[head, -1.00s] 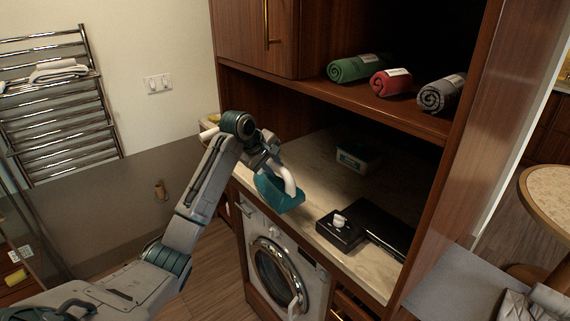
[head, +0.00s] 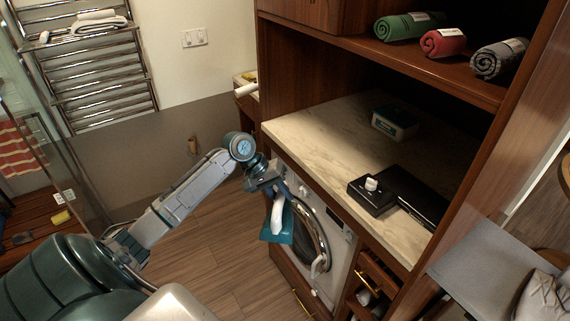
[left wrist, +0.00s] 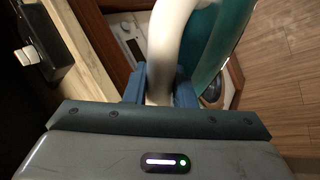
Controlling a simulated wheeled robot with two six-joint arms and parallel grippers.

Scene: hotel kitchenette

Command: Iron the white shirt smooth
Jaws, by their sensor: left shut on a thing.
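My left gripper (head: 272,187) is shut on the white handle of the teal iron (head: 272,237). It holds the iron in the air in front of the washing machine, tilted with its teal body hanging down. The left wrist view shows the white handle between the blue fingers (left wrist: 160,85) and the teal iron body (left wrist: 222,45) beyond. A whitish, wrinkled cloth, seemingly the shirt (head: 543,297), lies on the grey board (head: 485,262) at the lower right. It is cut off by the picture edge. My right gripper is not in view.
The marble counter (head: 310,132) holds a black box with a white knob (head: 371,197), a flat black panel (head: 415,200) and a small tub (head: 395,122). Rolled towels (head: 410,25) lie on the shelf above. A wooden cabinet side (head: 500,150) stands between the counter and board.

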